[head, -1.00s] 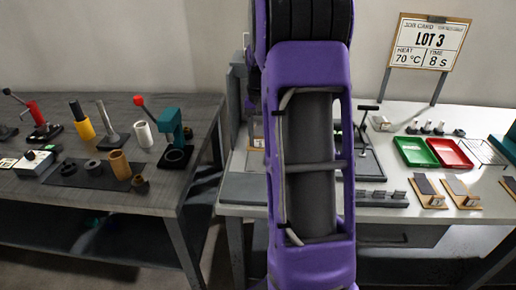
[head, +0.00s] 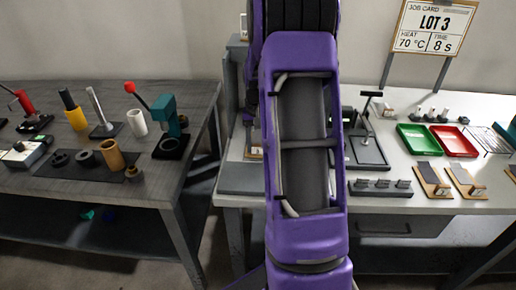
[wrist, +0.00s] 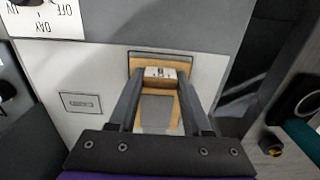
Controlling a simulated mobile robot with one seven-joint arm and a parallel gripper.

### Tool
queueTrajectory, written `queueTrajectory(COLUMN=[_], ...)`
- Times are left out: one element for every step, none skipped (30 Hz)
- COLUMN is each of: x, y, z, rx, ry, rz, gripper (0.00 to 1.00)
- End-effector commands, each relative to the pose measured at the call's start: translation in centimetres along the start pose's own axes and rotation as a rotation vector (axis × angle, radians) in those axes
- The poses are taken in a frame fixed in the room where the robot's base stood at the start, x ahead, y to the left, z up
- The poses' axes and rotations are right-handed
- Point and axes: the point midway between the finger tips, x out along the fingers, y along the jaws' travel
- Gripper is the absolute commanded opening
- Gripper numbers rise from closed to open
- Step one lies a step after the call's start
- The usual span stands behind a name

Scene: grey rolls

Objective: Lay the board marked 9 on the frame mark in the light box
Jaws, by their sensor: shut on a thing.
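In the wrist view my gripper (wrist: 160,78) is shut on a wooden board (wrist: 158,84) with a grey panel and a white label block between the fingertips. The label's number is too small to read surely. A dark rectangular outline (wrist: 131,63), likely the frame mark, shows around the board's far end on a pale surface (wrist: 105,75). I cannot tell whether the board touches that surface. A grey wall stands behind it, with an upside-down sign (wrist: 50,17) reading DAY, UV and OFF at upper left. In the head view my arm hides the gripper and most of the light box (head: 240,115).
A small rectangular plate (wrist: 80,103) lies left of the board. In the head view, two similar boards (head: 433,180) (head: 466,180), green (head: 418,140) and red (head: 450,141) trays and a stand (head: 366,150) occupy the right bench. The left bench (head: 60,195) holds several tools, beyond a gap.

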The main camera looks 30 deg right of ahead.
Motion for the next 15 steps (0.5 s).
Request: queueTrajectory(x=[0.62, 0.73, 0.74, 0.7, 0.67, 0.65, 0.65, 0.65, 0.7, 0.78, 0.9, 1.05, 0.97, 0.94, 0.94], y=[0.01, 0.02, 0.02, 0.01, 0.01, 0.02, 0.02, 0.02, 0.02, 0.02, 0.02, 0.01, 0.02, 0.02, 0.02], z=[0.0, -0.01, -0.02, -0.02, -0.03, -0.03, -0.03, -0.03, -0.03, -0.03, -0.02, -0.02, -0.02, -0.02, -0.02], rx=[0.0, 0.0, 0.0, 0.0, 0.0, 0.0, 0.0, 0.0, 0.0, 0.0, 0.0, 0.0, 0.0, 0.0, 0.0], ry=[0.0, 0.0, 0.001, 0.001, 0.002, 0.002, 0.002, 0.002, 0.001, 0.001, 0.001, 0.001, 0.001, 0.001, 0.001], rz=[0.0, 0.0, 0.0, 0.0, 0.0, 0.0, 0.0, 0.0, 0.0, 0.0, 0.0, 0.0, 0.0, 0.0, 0.0], gripper=[0.0, 0.0, 0.0, 0.0, 0.0, 0.0, 0.0, 0.0, 0.0, 0.0, 0.0, 0.0, 0.53, 0.58, 0.65])
